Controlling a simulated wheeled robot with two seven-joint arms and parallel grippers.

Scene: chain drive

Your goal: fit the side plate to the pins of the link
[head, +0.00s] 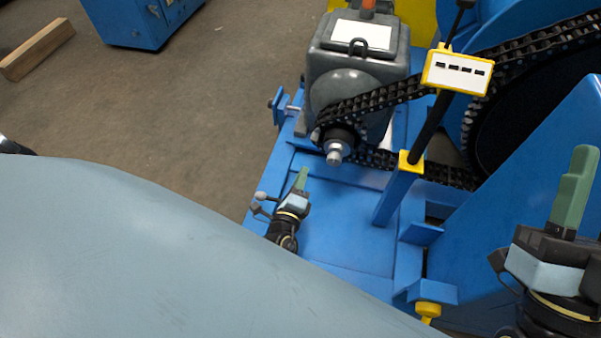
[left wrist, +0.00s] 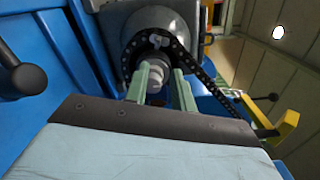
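The black chain (head: 375,98) runs from a small sprocket on the grey motor unit to a large wheel at the right. In the left wrist view the chain (left wrist: 205,80) curves around the sprocket, with a small light grey piece (left wrist: 158,41) at its top. I cannot make out link pins or a loose side plate. My left gripper (head: 302,177) is below and in front of the shaft end (head: 335,153). Its green fingers (left wrist: 164,88) stand apart, with nothing seen held; the shaft shows beyond them. My right gripper (head: 577,185) is at the right edge, seen side-on.
A yellow-framed white panel (head: 457,71) with several dark marks stands on a post (head: 400,185) right of the motor unit (head: 360,65). The blue base (head: 340,225) has raised edges. A blue cabinet (head: 140,20) and a wooden beam (head: 37,48) are on the open floor behind.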

